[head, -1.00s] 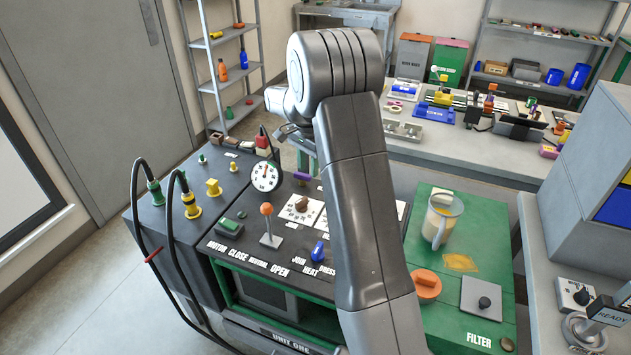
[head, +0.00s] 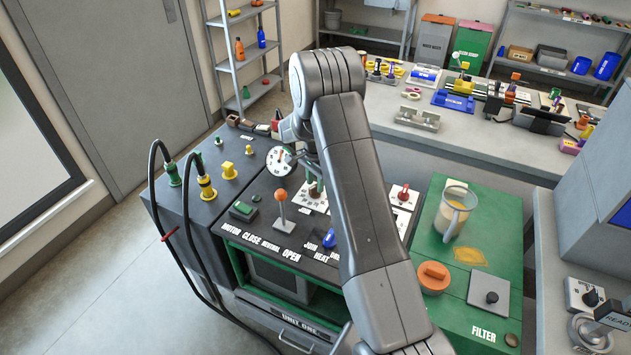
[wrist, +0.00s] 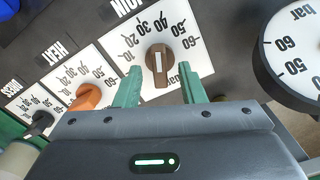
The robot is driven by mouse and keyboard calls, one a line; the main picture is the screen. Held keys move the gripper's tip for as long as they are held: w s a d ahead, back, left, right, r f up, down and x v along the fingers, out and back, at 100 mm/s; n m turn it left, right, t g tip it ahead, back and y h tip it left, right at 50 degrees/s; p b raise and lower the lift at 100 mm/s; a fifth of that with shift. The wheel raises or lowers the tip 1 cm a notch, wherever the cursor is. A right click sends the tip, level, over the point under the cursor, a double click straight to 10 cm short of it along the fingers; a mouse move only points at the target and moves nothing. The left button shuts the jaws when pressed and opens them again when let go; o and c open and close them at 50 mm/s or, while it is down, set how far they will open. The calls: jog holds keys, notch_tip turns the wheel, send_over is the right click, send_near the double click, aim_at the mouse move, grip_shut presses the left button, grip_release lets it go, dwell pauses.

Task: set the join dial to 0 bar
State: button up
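The join dial is a brown knob (wrist: 159,66) with a white line, on a white square scale plate (wrist: 114,44) marked in tens, in the wrist view. The line runs roughly up the picture, in line with the 40 side; which end points I cannot tell. My gripper (wrist: 161,90) is open, its green fingers on either side of the knob's near end, with gaps showing. In the head view my gripper (head: 315,188) is over the join plate (head: 306,200) and hides the knob. A pressure gauge (head: 281,161) marked bar also shows at right in the wrist view (wrist: 298,52).
An orange heat knob (wrist: 85,97) and a black knob (wrist: 41,122) sit beside the join dial. An orange-topped lever (head: 281,205) stands left of it. A jug (head: 453,215) stands on the green filter top (head: 447,302). Hoses (head: 180,225) hang at left.

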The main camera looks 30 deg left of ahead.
jog(key=shift+f, duration=0.45)
grip_shut()
